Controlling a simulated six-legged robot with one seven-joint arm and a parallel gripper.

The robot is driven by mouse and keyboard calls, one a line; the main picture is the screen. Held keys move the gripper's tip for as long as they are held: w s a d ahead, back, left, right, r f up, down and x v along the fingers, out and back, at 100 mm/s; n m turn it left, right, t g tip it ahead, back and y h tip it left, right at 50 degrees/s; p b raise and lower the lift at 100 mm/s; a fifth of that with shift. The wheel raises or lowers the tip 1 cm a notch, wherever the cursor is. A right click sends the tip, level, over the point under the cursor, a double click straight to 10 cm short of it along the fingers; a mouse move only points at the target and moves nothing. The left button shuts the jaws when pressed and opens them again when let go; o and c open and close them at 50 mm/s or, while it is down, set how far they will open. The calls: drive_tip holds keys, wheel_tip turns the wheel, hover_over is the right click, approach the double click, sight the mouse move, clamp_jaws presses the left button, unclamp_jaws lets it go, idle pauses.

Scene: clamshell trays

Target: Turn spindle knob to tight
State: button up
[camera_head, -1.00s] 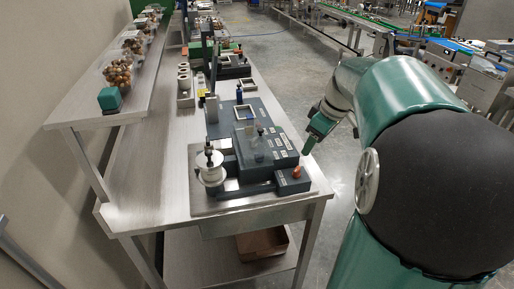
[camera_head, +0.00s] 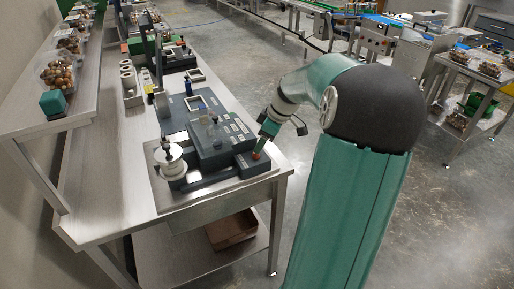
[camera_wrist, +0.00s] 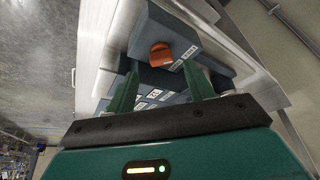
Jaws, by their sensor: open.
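An orange knob (camera_head: 256,155) sits on the dark grey block at the right front corner of the machine (camera_head: 212,150). The wrist view shows the knob (camera_wrist: 161,54) on the end of the grey block, with a white label beside it that I cannot read. My gripper (camera_head: 263,143) is close above the knob. Its two green fingers (camera_wrist: 160,72) are open and empty, and the knob appears ahead of the gap between them. I cannot tell whether either finger touches it. A white spool (camera_head: 171,163) with a dark knob on top stands at the machine's left front.
The machine's base plate (camera_head: 160,200) lies near the bench's front right corner. A shelf (camera_head: 75,110) with clear trays of brown items runs along the left. The floor right of the bench is open.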

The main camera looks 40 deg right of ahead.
drive_tip(key=shift+x, duration=2)
drive_tip(key=shift+a, duration=0.1)
drive_tip(key=shift+r, duration=0.1)
drive_tip(key=c, duration=1)
